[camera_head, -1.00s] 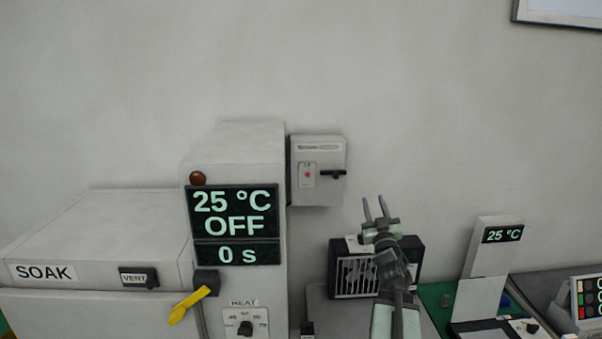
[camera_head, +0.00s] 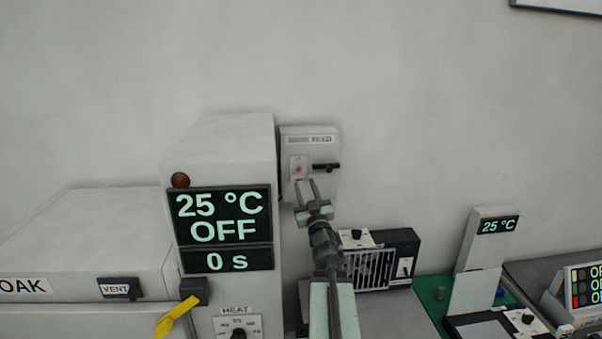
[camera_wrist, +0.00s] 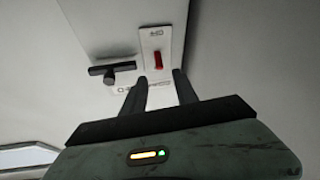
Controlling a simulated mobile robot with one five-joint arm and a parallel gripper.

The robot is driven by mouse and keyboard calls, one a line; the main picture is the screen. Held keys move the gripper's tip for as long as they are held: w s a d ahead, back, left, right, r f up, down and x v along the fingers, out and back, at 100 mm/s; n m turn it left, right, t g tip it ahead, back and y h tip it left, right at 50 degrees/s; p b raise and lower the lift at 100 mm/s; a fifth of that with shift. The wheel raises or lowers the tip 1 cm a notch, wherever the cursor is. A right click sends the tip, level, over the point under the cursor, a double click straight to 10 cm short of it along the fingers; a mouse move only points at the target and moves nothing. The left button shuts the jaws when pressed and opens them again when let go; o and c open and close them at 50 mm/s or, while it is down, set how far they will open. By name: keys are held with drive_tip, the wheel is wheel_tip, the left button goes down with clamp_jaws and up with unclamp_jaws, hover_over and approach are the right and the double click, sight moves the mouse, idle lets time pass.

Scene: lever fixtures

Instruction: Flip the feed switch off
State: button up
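The feed switch box (camera_head: 312,150) is a pale grey box on the wall, labelled FEED, right of the tall display cabinet. On its front are a plate with a small red switch (camera_head: 298,169) and a black handle (camera_head: 326,167) pointing sideways. My gripper (camera_head: 307,190) is open and empty, with its fingers pointing up just below the red switch in the head view. In the wrist view the red switch (camera_wrist: 158,61) shows just beyond the fingertips, with the black handle (camera_wrist: 112,70) to its left. I see no contact between the fingers and the switch.
The tall cabinet (camera_head: 222,150) reads 25 °C, OFF and 0 s, and stands close left of the box. A yellow lever (camera_head: 177,316) is at its front. A grilled unit (camera_head: 372,268) stands low to the right. The wall above is clear.

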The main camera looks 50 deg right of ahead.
sight(299, 169)
drive_tip(key=p+x, duration=0.2)
drive_tip(key=x, duration=0.5)
drive_tip(key=shift+w+r+p, duration=0.1)
drive_tip(key=shift+w+p, duration=0.05)
drive_tip(key=shift+p, duration=0.15)
clamp_jaws()
